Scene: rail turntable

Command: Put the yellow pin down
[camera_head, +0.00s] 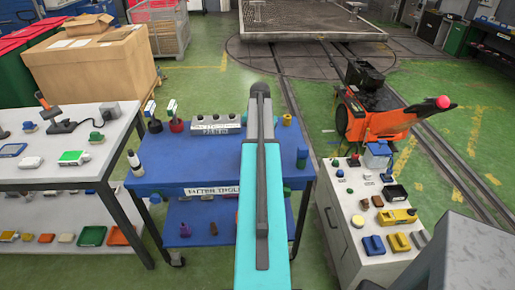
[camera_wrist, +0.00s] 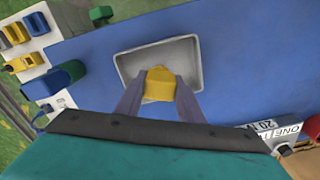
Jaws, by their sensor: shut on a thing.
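The yellow pin (camera_wrist: 160,84) shows in the wrist view between the two grey fingers of my gripper (camera_wrist: 159,92), which is shut on it. Under the pin is a shallow grey rectangular tray (camera_wrist: 126,62) on the blue cart top. The pin overlaps the tray's near part in the picture. I cannot tell whether it touches the tray's floor or hangs above it. In the head view my turquoise arm covers the middle of the blue cart (camera_head: 185,165), hiding the gripper, the pin and the tray.
A grey block with holes (camera_head: 215,124) stands at the cart's back. In the wrist view a green thing (camera_wrist: 100,14) and a blue-green thing (camera_wrist: 68,72) stand left of the tray. A white bench (camera_head: 92,165) is left, a grey cabinet (camera_head: 350,235) right.

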